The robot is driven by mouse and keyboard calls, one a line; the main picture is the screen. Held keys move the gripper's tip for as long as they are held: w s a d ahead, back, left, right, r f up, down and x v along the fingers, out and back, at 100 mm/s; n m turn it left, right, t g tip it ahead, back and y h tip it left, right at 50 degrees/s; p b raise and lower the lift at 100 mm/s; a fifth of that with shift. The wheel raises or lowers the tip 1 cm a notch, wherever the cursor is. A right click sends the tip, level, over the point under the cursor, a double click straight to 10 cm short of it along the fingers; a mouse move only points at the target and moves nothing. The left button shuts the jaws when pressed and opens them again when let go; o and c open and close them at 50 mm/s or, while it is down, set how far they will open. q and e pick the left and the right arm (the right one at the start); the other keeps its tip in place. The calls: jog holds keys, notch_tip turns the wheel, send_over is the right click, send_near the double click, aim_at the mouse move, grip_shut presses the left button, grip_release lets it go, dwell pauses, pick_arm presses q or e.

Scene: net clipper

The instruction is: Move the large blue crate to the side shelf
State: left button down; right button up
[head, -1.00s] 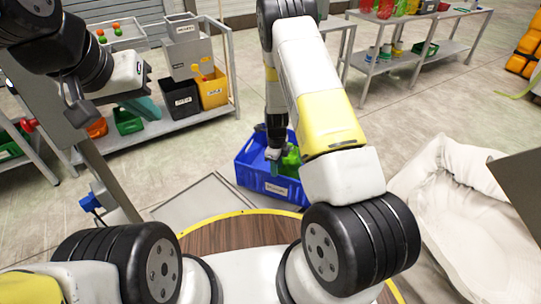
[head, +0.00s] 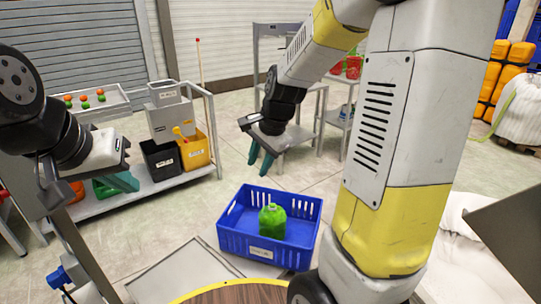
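The large blue crate (head: 235,243) sits on the floor in front of me, upright, with a pale label on its near side. A green jug (head: 272,222) stands inside it. My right gripper (head: 260,158) hangs above and behind the crate with its teal fingers apart and nothing between them. My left gripper (head: 122,181) is at the left, in front of the low shelf unit, away from the crate; its finger gap is not clear. A grey shelf unit (head: 190,181) stands at the left; I cannot tell whether it is the side shelf.
A black bin (head: 160,160), a yellow bin (head: 196,152) and grey bins (head: 172,122) fill part of the left shelf unit. Grey tables stand behind my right arm. A white sack-like bag lies at the right. Floor around the crate's left and back is open.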

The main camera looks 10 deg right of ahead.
jog(key=s+r+n+t, duration=0.1)
jog(key=s+r+n, duration=0.4)
jog(key=s, duration=0.3)
jog(key=s+d+r+n+t, duration=0.1)
jog(key=s+r+n, duration=0.5)
jog(key=s, duration=0.3)
jog(key=shift+s+d+n+t, duration=0.2)
jog(key=shift+s+n+t, duration=0.1)
jog(key=shift+n+t, duration=0.1)
dwell(0.3)
